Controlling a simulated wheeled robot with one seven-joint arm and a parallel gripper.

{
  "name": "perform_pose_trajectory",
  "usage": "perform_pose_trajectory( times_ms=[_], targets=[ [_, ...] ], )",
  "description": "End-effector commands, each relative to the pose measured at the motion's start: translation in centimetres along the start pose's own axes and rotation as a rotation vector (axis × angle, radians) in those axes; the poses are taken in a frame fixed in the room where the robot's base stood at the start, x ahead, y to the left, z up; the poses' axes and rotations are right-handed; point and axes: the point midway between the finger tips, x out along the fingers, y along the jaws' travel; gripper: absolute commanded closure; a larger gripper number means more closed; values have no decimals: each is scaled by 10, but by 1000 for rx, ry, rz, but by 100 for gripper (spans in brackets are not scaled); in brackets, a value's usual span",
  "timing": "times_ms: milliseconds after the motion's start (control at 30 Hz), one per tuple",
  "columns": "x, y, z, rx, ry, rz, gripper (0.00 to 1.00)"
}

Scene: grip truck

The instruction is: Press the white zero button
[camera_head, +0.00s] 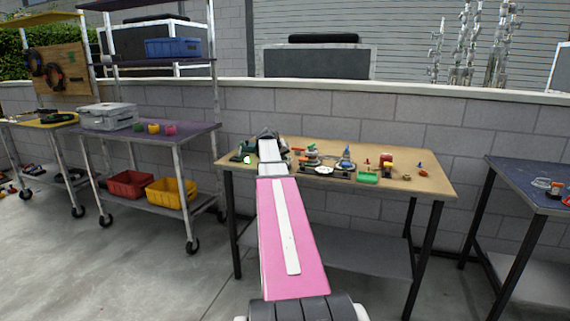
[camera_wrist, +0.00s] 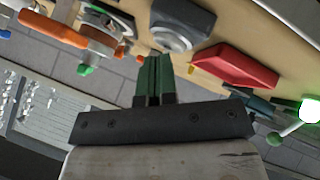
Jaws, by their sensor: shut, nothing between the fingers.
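I cannot make out a white zero button in either view. My gripper (camera_head: 267,134) is over the left back part of the wooden worktable (camera_head: 430,186). In the wrist view its dark green fingers (camera_wrist: 154,60) are together and empty. Their tips are close to a grey device with a round top (camera_wrist: 182,22), partly cut off by the frame's upper edge; I cannot tell whether they touch it. My arm hides part of the table's left end in the head view.
A red tray-like piece (camera_wrist: 236,68), an orange-handled tool (camera_wrist: 78,38) and a glowing green-white lamp (camera_wrist: 311,111) lie around the fingers. A green tray (camera_head: 367,177) and several small items crowd the table's middle. A purple-topped cart (camera_head: 190,133) stands left.

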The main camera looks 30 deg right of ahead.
Motion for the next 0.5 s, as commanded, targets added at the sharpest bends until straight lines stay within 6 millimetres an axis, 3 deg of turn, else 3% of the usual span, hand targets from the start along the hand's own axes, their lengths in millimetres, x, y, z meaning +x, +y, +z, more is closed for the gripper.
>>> perform_pose_trajectory(
  times_ms=[500],
  targets=[
    [-7, 5, -5, 1, 1, 0, 100]
  ],
)
